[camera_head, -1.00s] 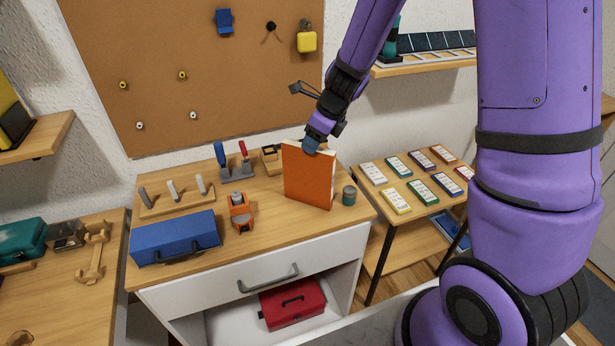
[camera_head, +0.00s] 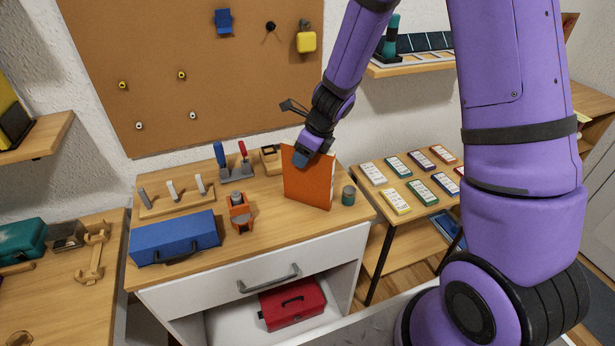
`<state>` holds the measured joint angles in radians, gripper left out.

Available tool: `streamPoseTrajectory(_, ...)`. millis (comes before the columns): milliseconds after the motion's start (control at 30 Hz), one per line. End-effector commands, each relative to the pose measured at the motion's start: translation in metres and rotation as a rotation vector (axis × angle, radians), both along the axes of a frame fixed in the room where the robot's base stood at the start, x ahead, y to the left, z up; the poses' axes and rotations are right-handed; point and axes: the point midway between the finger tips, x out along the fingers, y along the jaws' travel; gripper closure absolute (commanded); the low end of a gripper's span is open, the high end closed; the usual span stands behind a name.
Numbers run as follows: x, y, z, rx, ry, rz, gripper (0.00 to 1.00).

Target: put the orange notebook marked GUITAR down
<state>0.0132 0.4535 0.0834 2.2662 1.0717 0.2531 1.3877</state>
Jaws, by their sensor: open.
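The orange notebook (camera_head: 308,184) stands upright on the wooden top of the white cabinet (camera_head: 265,232), its broad orange cover toward the camera. I cannot read any marking on it from here. My gripper (camera_head: 301,158) is at the notebook's top edge, near its middle and left part. The jaws are open. The notebook's cover and my wrist hide part of the fingers, so I cannot tell whether they touch it.
A grey-green canister (camera_head: 348,195) stands just right of the notebook. An orange tool (camera_head: 240,212) and a blue toolbox (camera_head: 176,238) are to the left. A holder with blue and red-handled tools (camera_head: 236,170) is behind. Several cards lie on the right table (camera_head: 372,204).

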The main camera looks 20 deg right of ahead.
Motion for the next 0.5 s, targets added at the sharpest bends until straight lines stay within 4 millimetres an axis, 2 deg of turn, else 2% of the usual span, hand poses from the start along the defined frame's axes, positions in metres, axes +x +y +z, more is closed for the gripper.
streamPoseTrajectory(133, -0.0002, 0.0, -0.002, 0.0, 0.0, 0.0, 0.47)
streamPoseTrajectory(167, -0.0001, 0.0, -0.002, 0.0, 0.0, 0.0, 0.51)
streamPoseTrajectory(367, -0.0002, 0.0, -0.0018, 0.0, 0.0, 0.0, 0.97)
streamPoseTrajectory(500, 0.0, -0.0001, -0.0017, 0.0, 0.0, 0.0, 1.0)
